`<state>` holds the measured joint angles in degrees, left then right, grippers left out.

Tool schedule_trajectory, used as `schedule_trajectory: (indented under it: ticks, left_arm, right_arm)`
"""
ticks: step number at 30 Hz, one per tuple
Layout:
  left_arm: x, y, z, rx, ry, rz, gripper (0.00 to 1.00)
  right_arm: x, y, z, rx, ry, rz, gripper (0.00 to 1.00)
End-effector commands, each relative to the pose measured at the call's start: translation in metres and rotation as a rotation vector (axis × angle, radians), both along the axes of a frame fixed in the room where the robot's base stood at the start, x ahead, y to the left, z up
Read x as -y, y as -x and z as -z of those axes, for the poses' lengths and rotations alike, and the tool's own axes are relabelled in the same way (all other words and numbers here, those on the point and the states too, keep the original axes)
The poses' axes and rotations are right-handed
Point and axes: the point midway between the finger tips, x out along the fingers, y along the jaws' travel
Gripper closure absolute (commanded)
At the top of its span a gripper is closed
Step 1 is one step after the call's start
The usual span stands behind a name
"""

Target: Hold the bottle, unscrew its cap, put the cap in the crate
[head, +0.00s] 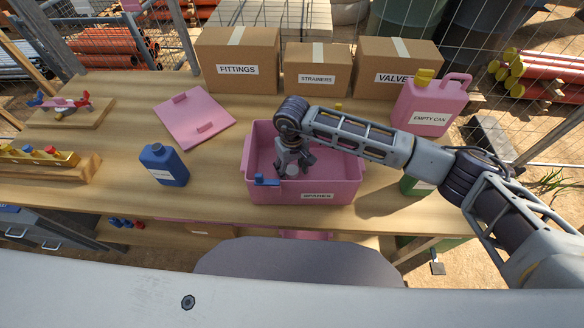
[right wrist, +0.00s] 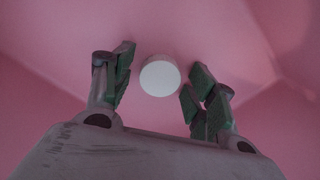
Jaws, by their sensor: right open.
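A blue bottle (head: 164,166) with a white label stands on the table left of the crate. A green container (head: 416,186) right of the crate is mostly hidden by my right arm. My left gripper is not in view.
A pink lid (head: 194,119) lies left of the crate. Cardboard boxes (head: 317,70) and a pink can (head: 432,104) stand behind. A small blue part (head: 266,180) is at the crate's front rim. A wooden rack (head: 45,166) stands at the left.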

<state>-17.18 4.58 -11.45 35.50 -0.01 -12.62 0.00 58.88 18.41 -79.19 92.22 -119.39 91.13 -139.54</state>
Motion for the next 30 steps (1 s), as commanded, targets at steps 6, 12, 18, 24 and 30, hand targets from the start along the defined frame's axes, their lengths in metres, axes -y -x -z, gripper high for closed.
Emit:
schedule_trajectory:
  ticks: [6,12,18,24,30]
  left_arm:
    - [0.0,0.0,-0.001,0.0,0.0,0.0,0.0]
    - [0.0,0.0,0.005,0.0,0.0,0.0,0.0]
    - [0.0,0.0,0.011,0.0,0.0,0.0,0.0]
    - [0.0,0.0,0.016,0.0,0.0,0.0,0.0]
    - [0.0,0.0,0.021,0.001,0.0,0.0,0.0]
  right_arm:
    - [0.0,-0.001,-0.011,0.004,-0.001,-0.001,0.43]
    - [0.0,-0.001,-0.032,0.004,-0.001,-0.001,0.43]
    - [0.0,-0.001,-0.057,0.004,-0.001,0.0,0.43]
    - [0.0,-0.001,-0.082,0.003,-0.002,0.0,0.43]
    - [0.0,-0.001,-0.105,0.003,-0.001,0.0,0.43]
